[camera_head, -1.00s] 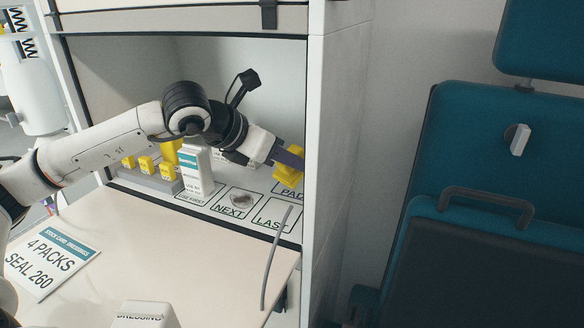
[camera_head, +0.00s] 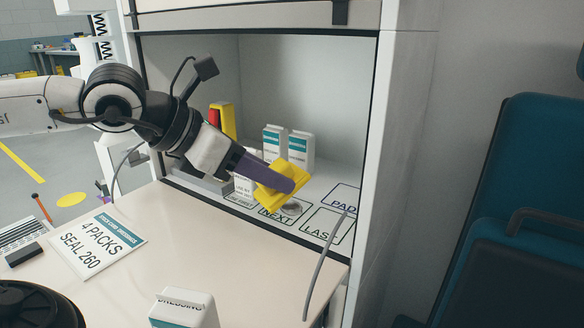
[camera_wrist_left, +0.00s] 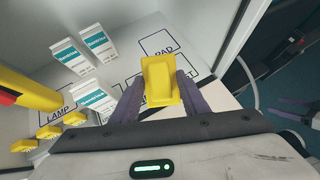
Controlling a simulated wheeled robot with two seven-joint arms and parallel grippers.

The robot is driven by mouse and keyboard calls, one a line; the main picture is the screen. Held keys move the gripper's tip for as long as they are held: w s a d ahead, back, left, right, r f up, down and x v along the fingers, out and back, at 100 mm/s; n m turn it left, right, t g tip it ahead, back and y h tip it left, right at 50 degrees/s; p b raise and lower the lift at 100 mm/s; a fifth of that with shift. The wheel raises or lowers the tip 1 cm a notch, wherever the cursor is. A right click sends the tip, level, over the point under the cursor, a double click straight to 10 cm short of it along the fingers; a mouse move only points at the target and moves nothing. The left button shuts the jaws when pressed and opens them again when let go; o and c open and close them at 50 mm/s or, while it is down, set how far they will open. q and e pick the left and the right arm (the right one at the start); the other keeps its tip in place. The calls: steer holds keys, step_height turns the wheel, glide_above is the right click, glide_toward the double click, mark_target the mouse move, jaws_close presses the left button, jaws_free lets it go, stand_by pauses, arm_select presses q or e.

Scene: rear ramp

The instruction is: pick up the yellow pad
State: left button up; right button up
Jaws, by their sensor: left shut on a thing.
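The yellow pad (camera_head: 268,199) is a small yellow block held between the fingers of my left gripper (camera_head: 283,180). In the head view it is in front of the open cabinet, over or near the outline marked NEXT. In the left wrist view the yellow pad (camera_wrist_left: 158,82) sits between the two purple fingers, and my left gripper (camera_wrist_left: 157,95) is shut on it. The outline marked PAD (camera_wrist_left: 165,45) is visible and empty on the shelf. The gripper hides part of the shelf. My right gripper does not show.
White and teal boxes (camera_head: 300,148) stand on the shelf, and a red and yellow object (camera_head: 228,120) stands to their left. A white dressing box (camera_head: 184,308) and a sign (camera_head: 96,244) are on the worktop. The cabinet's right wall (camera_head: 395,150) bounds the shelf. A grey cable (camera_head: 322,262) hangs at the front.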

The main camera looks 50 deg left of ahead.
arm_select(q)
steer(key=s+a+r+g+y+p, duration=0.1)
steer(key=s+r+g+p, duration=0.1)
steer(key=s+g+p, duration=0.3)
steer(key=shift+s+g, duration=0.3)
steer(key=shift+s, duration=0.55)
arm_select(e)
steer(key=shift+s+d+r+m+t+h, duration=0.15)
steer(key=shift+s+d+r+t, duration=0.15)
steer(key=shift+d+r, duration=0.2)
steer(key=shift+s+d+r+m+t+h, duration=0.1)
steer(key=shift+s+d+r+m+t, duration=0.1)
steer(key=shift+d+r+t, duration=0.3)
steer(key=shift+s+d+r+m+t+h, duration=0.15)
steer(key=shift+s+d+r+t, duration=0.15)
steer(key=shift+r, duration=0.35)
